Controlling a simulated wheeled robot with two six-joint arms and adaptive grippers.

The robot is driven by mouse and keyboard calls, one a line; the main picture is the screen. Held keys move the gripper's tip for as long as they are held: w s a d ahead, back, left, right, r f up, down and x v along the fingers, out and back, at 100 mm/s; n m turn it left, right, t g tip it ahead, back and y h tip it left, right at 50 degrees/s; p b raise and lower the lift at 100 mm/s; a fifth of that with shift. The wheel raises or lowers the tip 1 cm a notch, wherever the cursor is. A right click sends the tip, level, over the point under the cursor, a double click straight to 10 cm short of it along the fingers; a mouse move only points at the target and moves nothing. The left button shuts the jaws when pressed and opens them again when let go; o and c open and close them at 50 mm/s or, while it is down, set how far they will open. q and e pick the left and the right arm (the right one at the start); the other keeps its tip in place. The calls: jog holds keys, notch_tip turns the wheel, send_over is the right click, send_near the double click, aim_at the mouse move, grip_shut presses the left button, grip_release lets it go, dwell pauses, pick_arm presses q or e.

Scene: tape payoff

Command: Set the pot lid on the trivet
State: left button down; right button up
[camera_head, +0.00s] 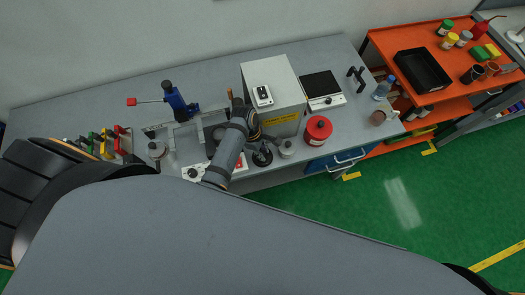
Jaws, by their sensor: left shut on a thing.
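I cannot make out a pot lid or a trivet for certain among the things on the grey bench. My left gripper (262,154) is small and dark, low over the bench in front of the beige box, at the end of my grey arm. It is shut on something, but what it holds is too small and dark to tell. A small grey knobbed piece (287,149) is just right of it. A red and white flat piece (196,172) lies partly hidden behind my arm. My right gripper is out of view.
The beige box (283,112), a black-topped scale (321,87) and a red canister (318,130) crowd the bench (215,83) near the gripper. A blue press (177,103) stands left. An orange cart (377,42) with a black tray (422,70) is at right.

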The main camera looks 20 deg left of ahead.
pick_arm(q)
jog(key=shift+f, duration=0.3)
jog(key=c, duration=0.5)
grip_release()
jog(key=shift+r, duration=3.5)
